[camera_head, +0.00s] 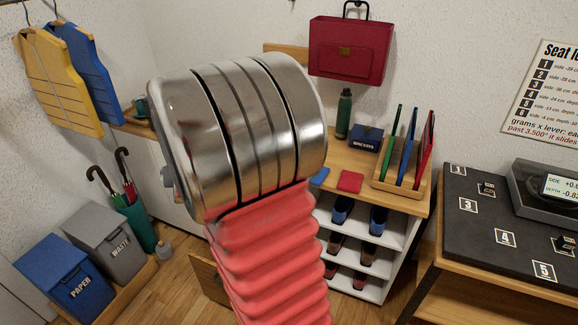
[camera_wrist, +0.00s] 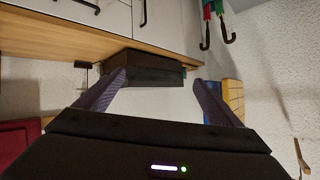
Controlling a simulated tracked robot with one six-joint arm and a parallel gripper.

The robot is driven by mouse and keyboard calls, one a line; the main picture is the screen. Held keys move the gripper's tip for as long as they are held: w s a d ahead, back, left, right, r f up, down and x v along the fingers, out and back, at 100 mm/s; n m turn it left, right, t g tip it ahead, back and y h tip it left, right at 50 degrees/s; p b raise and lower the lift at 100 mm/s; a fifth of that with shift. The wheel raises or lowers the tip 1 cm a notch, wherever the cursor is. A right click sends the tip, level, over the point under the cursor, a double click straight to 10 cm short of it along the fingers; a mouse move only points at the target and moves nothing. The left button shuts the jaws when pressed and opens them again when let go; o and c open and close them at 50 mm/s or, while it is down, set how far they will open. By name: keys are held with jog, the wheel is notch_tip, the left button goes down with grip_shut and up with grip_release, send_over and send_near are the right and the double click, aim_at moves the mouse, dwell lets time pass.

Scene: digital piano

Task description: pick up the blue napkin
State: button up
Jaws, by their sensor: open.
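A small flat blue piece, which looks like the blue napkin (camera_head: 320,177), lies on the wooden top of the shelf unit in the head view, partly hidden behind my arm. A flat red piece (camera_head: 350,182) lies just right of it. My gripper (camera_wrist: 160,82) shows in the wrist view, with its two fingers spread apart and nothing between them. In the head view my arm hides the gripper. I cannot make out the blue napkin in the wrist view.
On the same top stand a dark blue box (camera_head: 367,138), a green bottle (camera_head: 344,114) and a wooden rack (camera_head: 401,181) of upright coloured panels. A red case (camera_head: 349,50) hangs above. In the wrist view, a dark box (camera_wrist: 153,70) lies beyond the fingers against a wooden ledge (camera_wrist: 50,45).

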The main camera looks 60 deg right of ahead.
jog(key=s+d+f+m+g+h, duration=0.1)
jog(key=d+f+h, duration=0.15)
jog(key=d, duration=0.35)
jog(key=s+d+f+m+h, duration=0.2)
jog(key=d+f, duration=0.2)
jog(key=d, duration=0.2)
jog(key=s+d+f+m+g+h, duration=0.2)
jog(key=s+d+f+g+h, duration=0.1)
jog(key=s+d+f, duration=0.3)
jog(key=s+d+f+m+g+h, duration=0.2)
jog(key=s+d+f+g+h, duration=0.2)
jog(key=s+d, duration=0.6)
jog(key=s+f, duration=0.2)
jog(key=s, duration=0.1)
jog(key=shift+s+f+m, duration=0.15)
jog(key=shift+f+m, duration=0.15)
jog(key=shift+d, duration=0.1)
jog(key=shift+w+d, duration=0.25)
jog(key=shift+d, duration=1.8)
jog(key=shift+w+d, duration=0.2)
jog(key=shift+d, duration=1.85)
jog(key=shift+w+d, duration=0.15)
jog(key=shift+d, duration=1.25)
jog(key=shift+w+d, duration=0.15)
jog(key=shift+d, duration=1.25)
